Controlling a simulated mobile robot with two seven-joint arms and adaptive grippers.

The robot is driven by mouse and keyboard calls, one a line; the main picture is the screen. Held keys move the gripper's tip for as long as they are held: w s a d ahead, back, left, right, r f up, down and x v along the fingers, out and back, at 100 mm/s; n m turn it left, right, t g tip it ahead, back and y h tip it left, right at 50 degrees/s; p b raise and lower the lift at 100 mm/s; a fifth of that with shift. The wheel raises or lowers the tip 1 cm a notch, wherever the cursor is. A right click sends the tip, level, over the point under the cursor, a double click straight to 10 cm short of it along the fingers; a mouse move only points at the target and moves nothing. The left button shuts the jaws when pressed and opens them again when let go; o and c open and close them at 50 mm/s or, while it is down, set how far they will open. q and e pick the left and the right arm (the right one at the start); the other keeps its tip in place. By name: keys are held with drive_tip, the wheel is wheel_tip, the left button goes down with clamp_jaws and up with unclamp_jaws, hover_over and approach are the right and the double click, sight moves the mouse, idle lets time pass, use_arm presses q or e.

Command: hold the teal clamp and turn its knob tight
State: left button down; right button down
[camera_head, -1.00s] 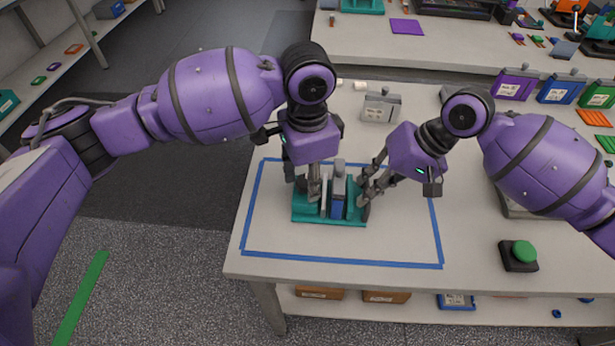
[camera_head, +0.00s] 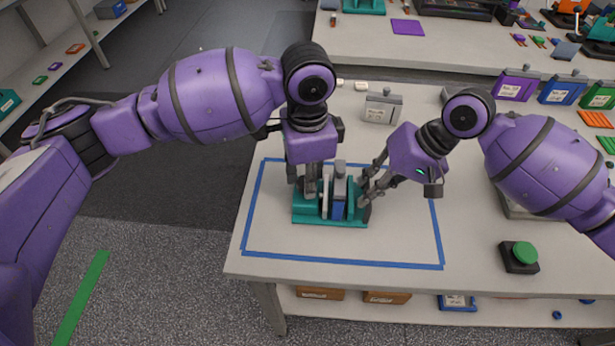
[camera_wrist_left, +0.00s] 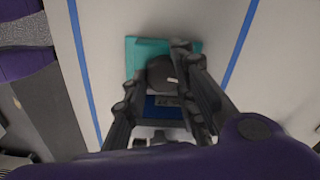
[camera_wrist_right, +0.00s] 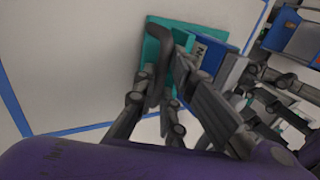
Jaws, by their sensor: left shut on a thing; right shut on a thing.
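The teal clamp (camera_head: 330,221) stands upright on the table inside a blue tape outline, with a blue labelled block (camera_head: 338,208) between its grey plates. My left gripper (camera_head: 311,190) points down at the clamp's left end. In the left wrist view its fingers close around a dark round piece, apparently the knob (camera_wrist_left: 162,75). My right gripper (camera_head: 366,194) reaches in from the right and is shut on the clamp's right end. The teal body (camera_wrist_right: 205,32) and blue block (camera_wrist_right: 214,55) show beyond its fingers in the right wrist view. The exact contacts are partly hidden.
A grey fixture (camera_head: 382,106) stands behind the clamp. A green push button (camera_head: 520,252) on a dark base lies at the right. The taped area in front of the clamp is clear.

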use_arm(q)
drive_tip(key=m, duration=0.6)
drive_tip(key=shift+s, duration=0.15)
use_arm(e)
drive_tip(key=shift+w, duration=0.2)
use_arm(q)
drive_tip(key=m, duration=0.5)
drive_tip(key=shift+a+m, duration=0.25)
drive_tip(key=shift+m, duration=0.15)
drive_tip(key=m, duration=0.6)
drive_tip(key=shift+w+a, duration=0.3)
drive_tip(key=shift+w, duration=0.05)
use_arm(e)
drive_tip(key=shift+d, duration=0.15)
use_arm(q)
drive_tip(key=m, duration=0.5)
drive_tip(key=shift+w+a+m, duration=0.2)
drive_tip(key=shift+w+m, duration=0.05)
drive_tip(key=shift+m, duration=0.05)
use_arm(e)
drive_tip(key=shift+d, duration=0.1)
use_arm(q)
drive_tip(key=c, duration=1.6)
unclamp_jaws()
use_arm(e)
drive_tip(key=shift+s, duration=0.1)
use_arm(q)
drive_tip(key=shift+o, duration=0.2)
drive_tip(key=shift+s+d, duration=0.1)
drive_tip(key=shift+d, duration=0.15)
